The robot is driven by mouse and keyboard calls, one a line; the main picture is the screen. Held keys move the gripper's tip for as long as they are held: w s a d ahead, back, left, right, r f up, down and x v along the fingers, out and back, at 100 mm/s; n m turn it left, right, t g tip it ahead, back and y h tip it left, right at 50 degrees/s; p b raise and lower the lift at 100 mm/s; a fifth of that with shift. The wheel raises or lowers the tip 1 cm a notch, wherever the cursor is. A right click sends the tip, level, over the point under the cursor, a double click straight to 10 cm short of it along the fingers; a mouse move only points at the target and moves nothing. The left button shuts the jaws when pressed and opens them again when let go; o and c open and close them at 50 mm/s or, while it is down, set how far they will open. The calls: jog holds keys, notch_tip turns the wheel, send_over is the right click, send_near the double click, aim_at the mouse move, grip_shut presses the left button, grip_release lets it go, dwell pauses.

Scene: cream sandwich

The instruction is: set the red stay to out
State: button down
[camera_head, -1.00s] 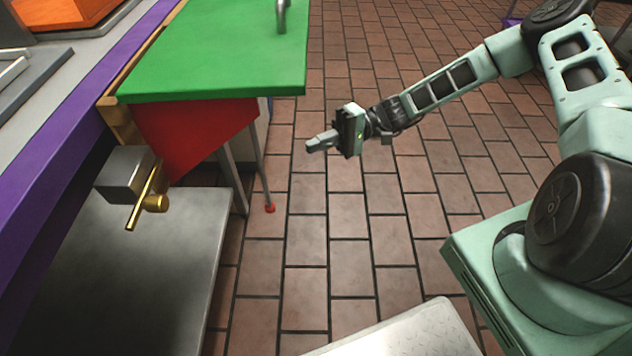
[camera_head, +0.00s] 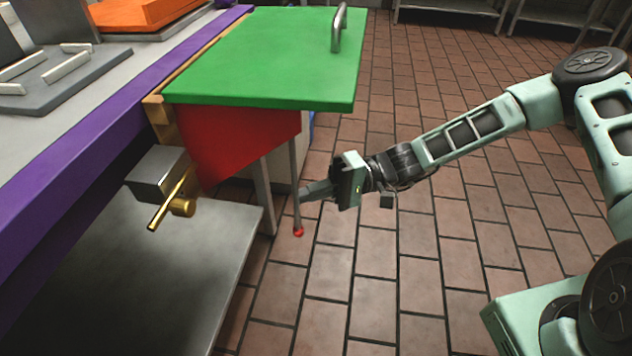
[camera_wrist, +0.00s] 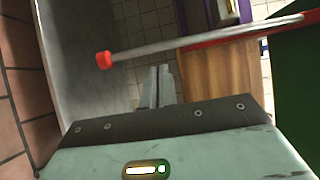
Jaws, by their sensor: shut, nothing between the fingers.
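Under the green flap (camera_head: 265,60) is a red panel (camera_head: 235,145) that reaches out from the counter side; it shows as a thin red strip in the wrist view. A thin grey rod (camera_head: 295,180) with a red tip (camera_head: 298,232) hangs below the flap near the panel's outer end. The rod (camera_wrist: 200,45) also crosses the wrist view, its red tip (camera_wrist: 103,60) at the left. I cannot tell whether rod and panel are joined. My gripper (camera_head: 304,193) is shut and empty, its fingertips close beside the rod's lower half. In the wrist view the fingertips (camera_wrist: 157,70) point toward the rod; contact cannot be told.
A grey box with a brass lever (camera_head: 170,200) sticks out under the purple counter edge (camera_head: 90,150). A grey lower shelf (camera_head: 130,270) lies below it. A metal handle (camera_head: 339,28) stands on the flap.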

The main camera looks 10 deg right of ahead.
jog(key=shift+s, duration=0.5)
jog(key=shift+s+p, duration=0.8)
jog(key=shift+p, duration=0.05)
jog(key=shift+w, duration=0.15)
